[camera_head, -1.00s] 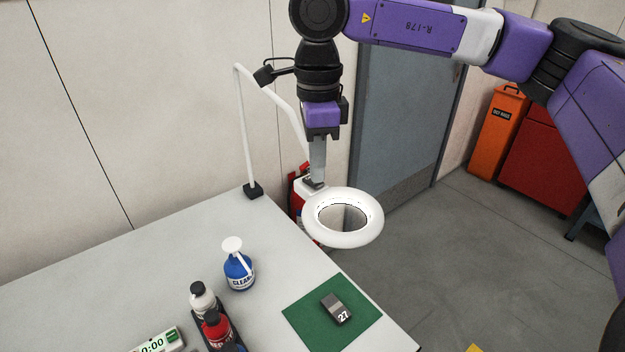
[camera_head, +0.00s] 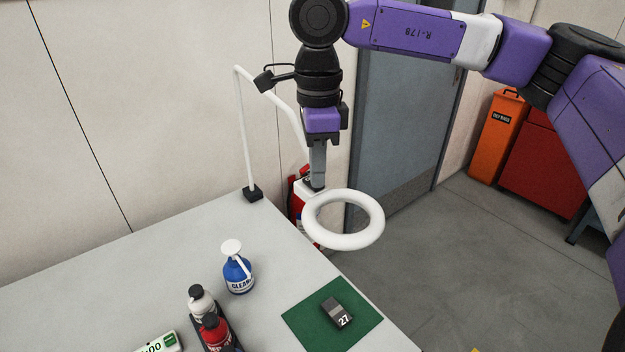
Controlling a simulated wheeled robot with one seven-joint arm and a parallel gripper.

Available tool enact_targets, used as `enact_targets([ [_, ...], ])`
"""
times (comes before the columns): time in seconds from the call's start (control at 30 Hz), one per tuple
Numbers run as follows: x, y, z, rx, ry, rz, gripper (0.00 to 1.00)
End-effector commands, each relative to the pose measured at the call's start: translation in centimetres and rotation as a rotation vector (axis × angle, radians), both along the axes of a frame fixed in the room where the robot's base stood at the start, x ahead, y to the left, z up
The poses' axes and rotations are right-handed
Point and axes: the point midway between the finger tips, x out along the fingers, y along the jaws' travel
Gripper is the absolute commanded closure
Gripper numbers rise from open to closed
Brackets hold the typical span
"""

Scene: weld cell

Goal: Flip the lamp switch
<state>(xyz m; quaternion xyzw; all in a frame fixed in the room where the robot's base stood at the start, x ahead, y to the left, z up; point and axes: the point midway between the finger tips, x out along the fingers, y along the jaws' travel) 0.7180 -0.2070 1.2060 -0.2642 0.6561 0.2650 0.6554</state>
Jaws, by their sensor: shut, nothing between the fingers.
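The lamp has a white ring head (camera_head: 343,237), a thin white jointed arm (camera_head: 244,130) and a black foot (camera_head: 252,193) at the table's back edge. The ring's face looks plain white, with no bright inner band. A small white housing (camera_head: 309,188) joins the ring at its back. My gripper (camera_head: 318,187) points straight down with its fingers together, its tips at the top of this housing. The switch is too small and too covered by the fingertips to make out its position. I cannot tell whether the tips touch it.
The table (camera_head: 190,238) holds a blue spray bottle (camera_head: 238,274), a rack with white (camera_head: 201,300) and red (camera_head: 214,331) bottles, a timer (camera_head: 160,344) and a green mat (camera_head: 315,337) with a dark block (camera_head: 336,312). A red extinguisher (camera_head: 294,196) stands behind the ring.

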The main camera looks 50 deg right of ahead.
Motion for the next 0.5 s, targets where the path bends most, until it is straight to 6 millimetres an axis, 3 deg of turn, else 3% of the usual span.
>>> enact_targets([
  [0.5,0.0,0.0,3.9,-0.001,-0.001,0.000,1.00],
])
